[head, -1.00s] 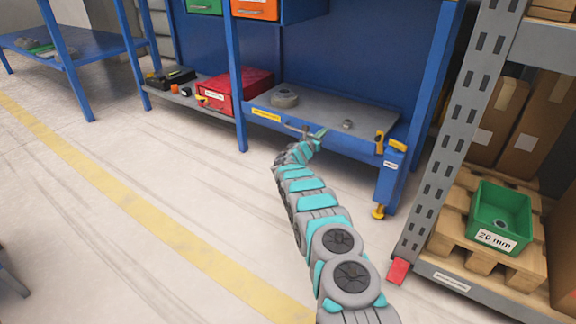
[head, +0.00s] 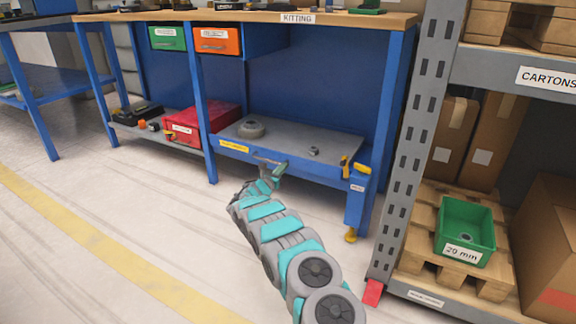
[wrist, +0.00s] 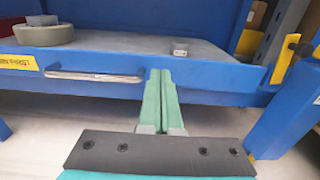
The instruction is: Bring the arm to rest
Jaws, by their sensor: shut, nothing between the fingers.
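My arm (head: 283,236) reaches forward from the bottom of the head view to the blue workbench. My gripper (head: 282,168) is at the front edge of the bench's lower shelf (head: 290,140), beside a thin metal handle (head: 265,160). In the wrist view its green fingers (wrist: 161,72) are shut together with nothing between them. They point at the blue front edge of the shelf, right of the handle (wrist: 95,77). I cannot tell whether the fingertips touch the edge.
A grey ring (head: 250,129) and a small metal nut (head: 313,151) lie on the shelf. A red box (head: 200,124) stands to the left. A rack upright (head: 405,170) and a green bin (head: 466,226) are at the right. The floor (head: 110,205) at left is clear.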

